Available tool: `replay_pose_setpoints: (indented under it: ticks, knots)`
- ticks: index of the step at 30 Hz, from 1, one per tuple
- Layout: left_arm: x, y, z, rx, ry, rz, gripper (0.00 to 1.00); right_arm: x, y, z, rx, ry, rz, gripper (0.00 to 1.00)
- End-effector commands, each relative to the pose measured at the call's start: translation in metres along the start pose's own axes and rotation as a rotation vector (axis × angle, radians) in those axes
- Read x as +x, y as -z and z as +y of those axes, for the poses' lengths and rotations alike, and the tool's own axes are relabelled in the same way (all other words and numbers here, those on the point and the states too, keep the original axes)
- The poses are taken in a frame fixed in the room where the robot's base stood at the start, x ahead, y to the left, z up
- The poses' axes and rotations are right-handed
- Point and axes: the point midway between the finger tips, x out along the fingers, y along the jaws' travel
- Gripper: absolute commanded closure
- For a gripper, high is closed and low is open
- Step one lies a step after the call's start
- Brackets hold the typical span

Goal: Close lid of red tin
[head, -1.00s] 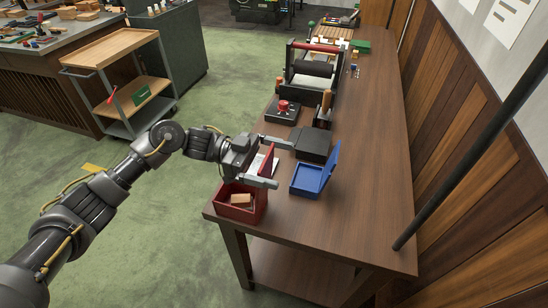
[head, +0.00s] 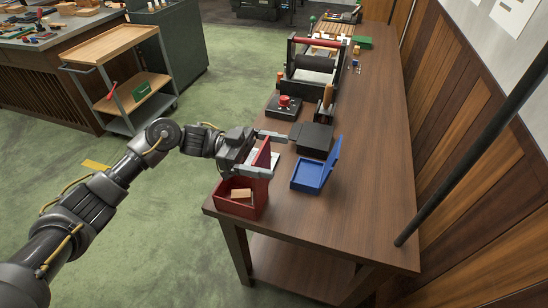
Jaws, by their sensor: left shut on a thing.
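The red tin (head: 251,212) stands open at the near left corner of the wooden table, with a small wooden block (head: 241,195) inside. Its red lid (head: 263,154) stands about upright at the tin's far side. The near finger hides the lower part of the lid and some of the hinge edge. My right gripper is out of view.
An open blue tin (head: 307,174) stands close on the right. Behind are a black box (head: 315,138), a black base with a red knob (head: 285,104) and a roller press (head: 313,70). The table's (head: 375,180) right side is clear. A dark pole (head: 470,150) crosses at the right.

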Motion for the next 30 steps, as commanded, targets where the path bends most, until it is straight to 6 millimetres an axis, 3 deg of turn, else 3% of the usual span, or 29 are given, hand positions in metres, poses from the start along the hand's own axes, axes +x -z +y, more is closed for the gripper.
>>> replay_pose_setpoints:
  ticks: [6,15,30]
  knots:
    - [-0.026,-0.003,0.000,-0.001,0.002,0.156,0.50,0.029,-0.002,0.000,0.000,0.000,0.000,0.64]
    - [-0.061,-0.003,-0.001,0.000,0.002,0.371,0.50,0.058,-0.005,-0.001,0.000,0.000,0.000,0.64]
    - [-0.086,-0.004,0.000,0.001,0.001,0.533,0.50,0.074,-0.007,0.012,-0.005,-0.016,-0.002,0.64]
